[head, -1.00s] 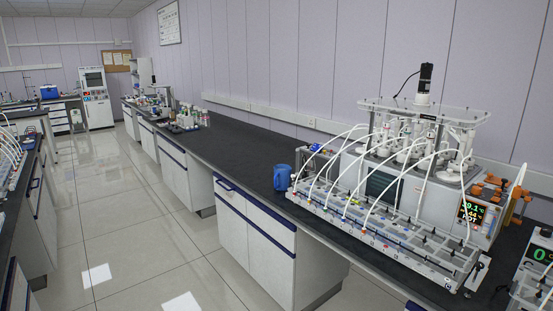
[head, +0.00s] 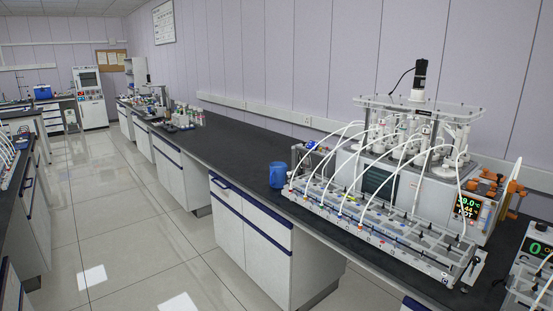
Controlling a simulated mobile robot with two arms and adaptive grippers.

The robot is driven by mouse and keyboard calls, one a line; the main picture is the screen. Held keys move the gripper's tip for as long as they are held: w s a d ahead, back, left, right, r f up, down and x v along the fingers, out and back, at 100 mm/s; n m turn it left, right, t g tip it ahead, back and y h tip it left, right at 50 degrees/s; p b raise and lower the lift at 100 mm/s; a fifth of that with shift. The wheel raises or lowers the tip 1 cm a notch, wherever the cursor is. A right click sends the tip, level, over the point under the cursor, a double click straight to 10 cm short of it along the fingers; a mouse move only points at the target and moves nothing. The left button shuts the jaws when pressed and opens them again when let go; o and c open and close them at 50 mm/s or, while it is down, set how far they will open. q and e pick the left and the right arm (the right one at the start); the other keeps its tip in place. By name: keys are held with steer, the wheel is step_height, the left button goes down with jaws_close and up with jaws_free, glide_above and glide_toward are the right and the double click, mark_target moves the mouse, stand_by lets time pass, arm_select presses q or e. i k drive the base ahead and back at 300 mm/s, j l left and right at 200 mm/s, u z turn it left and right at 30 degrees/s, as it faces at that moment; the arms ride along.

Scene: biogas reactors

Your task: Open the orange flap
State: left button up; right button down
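The biogas reactor unit (head: 425,190) stands on the dark bench at the right, with several white tubes arching forward from its vessels. Orange parts (head: 490,183) show at its right end, beside and above a small lit display (head: 466,205). I cannot tell at this size which of them is the orange flap, or whether it is open or shut. Neither of my grippers is in view.
A long white rack (head: 385,235) takes the tubes in front of the unit. A blue mug (head: 278,174) stands left of it. A second device (head: 533,255) is at the right edge. The tiled aisle floor (head: 135,225) is clear.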

mark_target(488, 175)
steer(key=z, duration=1.35)
